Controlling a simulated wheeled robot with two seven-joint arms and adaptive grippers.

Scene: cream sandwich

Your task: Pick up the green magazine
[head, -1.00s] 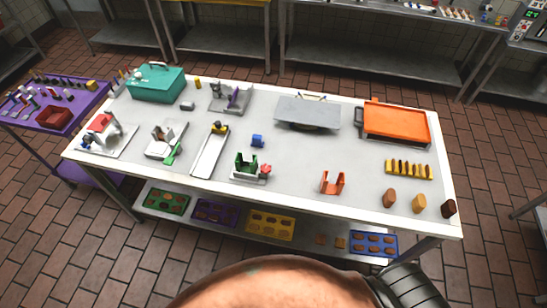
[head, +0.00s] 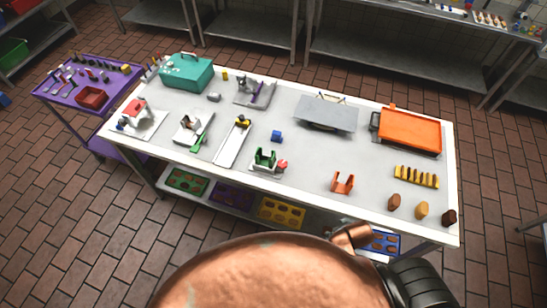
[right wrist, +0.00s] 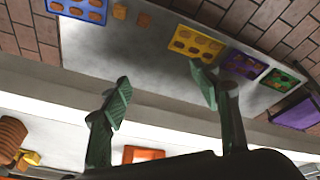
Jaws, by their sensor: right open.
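A small green magazine (head: 265,158), an upright U-shaped holder, sits on a pale base near the front middle of the white table (head: 310,160) in the head view. A red knob (head: 282,165) is at its right. I cannot make it out in the right wrist view. My right gripper (right wrist: 162,90) shows in the right wrist view with its two green fingers spread apart and nothing between them. It is over the table's front edge, with the lower shelf (right wrist: 135,50) beyond its fingers. My left gripper does not show in the head view.
An orange holder (head: 343,183) stands to the right of the green magazine, and a blue block (head: 277,137) behind it. A white tray (head: 233,146) lies to its left. Several biscuits and an orange box (head: 410,133) are at the right. A purple cart (head: 80,85) stands at left.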

